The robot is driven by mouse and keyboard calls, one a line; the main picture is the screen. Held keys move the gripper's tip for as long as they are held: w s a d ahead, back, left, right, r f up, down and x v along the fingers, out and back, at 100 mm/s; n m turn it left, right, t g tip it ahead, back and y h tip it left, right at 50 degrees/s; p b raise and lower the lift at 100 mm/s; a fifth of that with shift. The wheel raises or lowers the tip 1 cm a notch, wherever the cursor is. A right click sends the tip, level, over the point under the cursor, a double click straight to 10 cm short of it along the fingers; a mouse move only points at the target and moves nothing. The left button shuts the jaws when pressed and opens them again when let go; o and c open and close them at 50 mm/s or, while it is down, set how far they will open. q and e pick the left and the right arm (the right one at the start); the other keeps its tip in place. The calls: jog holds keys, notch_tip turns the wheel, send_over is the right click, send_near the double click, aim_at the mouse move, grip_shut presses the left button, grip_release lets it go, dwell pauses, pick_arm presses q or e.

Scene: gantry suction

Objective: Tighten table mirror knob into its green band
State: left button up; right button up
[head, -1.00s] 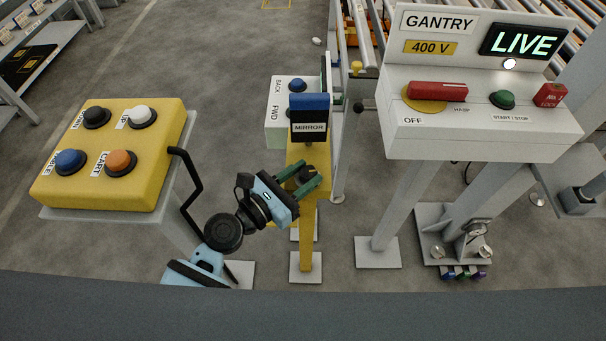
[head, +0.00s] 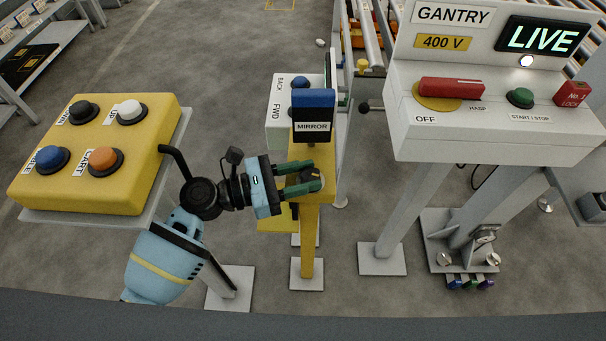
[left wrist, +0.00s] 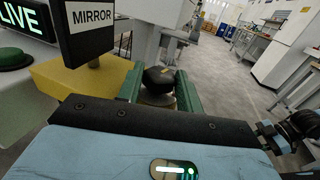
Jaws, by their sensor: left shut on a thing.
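The table mirror (head: 313,108) has a blue top and a MIRROR label, and stands on a yellow post (head: 308,235). Its label also shows in the left wrist view (left wrist: 92,15). The dark knob (head: 311,175) sits on the yellow head below the mirror. In the left wrist view the black knob (left wrist: 159,76) lies between the green fingers. My left gripper (head: 308,181) reaches in from the left, nearly level, and is shut on the knob. The fingers hide part of the knob, and I cannot make out a green band.
A yellow button box (head: 98,155) stands at the left, its black bent handle (head: 185,165) close to my left arm. The white BACK/FWD box (head: 285,112) is behind the mirror. The gantry panel (head: 480,125) reads LIVE at the right. Bare floor (head: 225,80) lies between.

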pick_arm(q)
jog(key=o, duration=1)
jog(key=shift+b+v, duration=0.4)
jog(key=shift+v, duration=3.55)
